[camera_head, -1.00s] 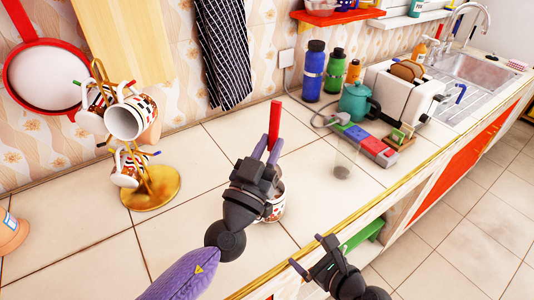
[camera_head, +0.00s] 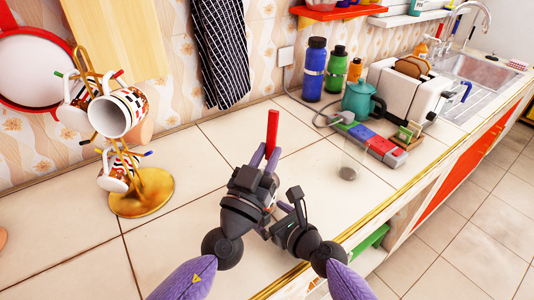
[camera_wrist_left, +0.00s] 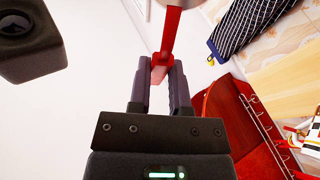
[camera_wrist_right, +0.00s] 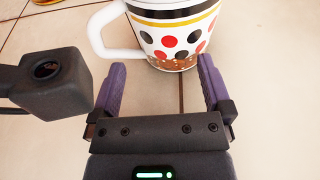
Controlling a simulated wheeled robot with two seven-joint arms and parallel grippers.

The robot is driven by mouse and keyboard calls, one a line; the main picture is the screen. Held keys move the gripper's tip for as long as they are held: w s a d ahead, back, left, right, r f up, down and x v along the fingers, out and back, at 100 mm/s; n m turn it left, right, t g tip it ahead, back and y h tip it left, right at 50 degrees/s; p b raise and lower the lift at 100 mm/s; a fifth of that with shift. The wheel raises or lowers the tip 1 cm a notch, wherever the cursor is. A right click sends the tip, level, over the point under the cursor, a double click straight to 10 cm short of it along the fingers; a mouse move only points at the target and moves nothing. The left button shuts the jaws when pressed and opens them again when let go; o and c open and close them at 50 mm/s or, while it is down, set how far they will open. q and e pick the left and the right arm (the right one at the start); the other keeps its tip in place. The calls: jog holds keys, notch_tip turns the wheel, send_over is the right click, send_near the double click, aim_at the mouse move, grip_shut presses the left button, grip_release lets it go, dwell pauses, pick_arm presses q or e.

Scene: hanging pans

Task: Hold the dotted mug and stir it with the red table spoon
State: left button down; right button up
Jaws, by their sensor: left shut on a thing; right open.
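The red spoon (camera_head: 272,132) stands about upright, its red handle sticking up from my left gripper (camera_head: 265,157). That gripper is shut on it, and the grip also shows in the left wrist view (camera_wrist_left: 160,64). The dotted mug (camera_wrist_right: 170,32) is white with black and red dots and a yellow band. In the right wrist view it stands on the counter just ahead of my right gripper (camera_wrist_right: 162,68), its handle to the left. That gripper is open, one finger on each side, near the mug's lower part. In the head view my arms mostly hide the mug, and the spoon's lower end is hidden.
A gold mug tree (camera_head: 142,195) with several mugs stands on the left.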

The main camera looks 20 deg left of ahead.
grip_shut()
dwell(0.4)
dwell(0.9)
grip_release()
dwell(0.3)
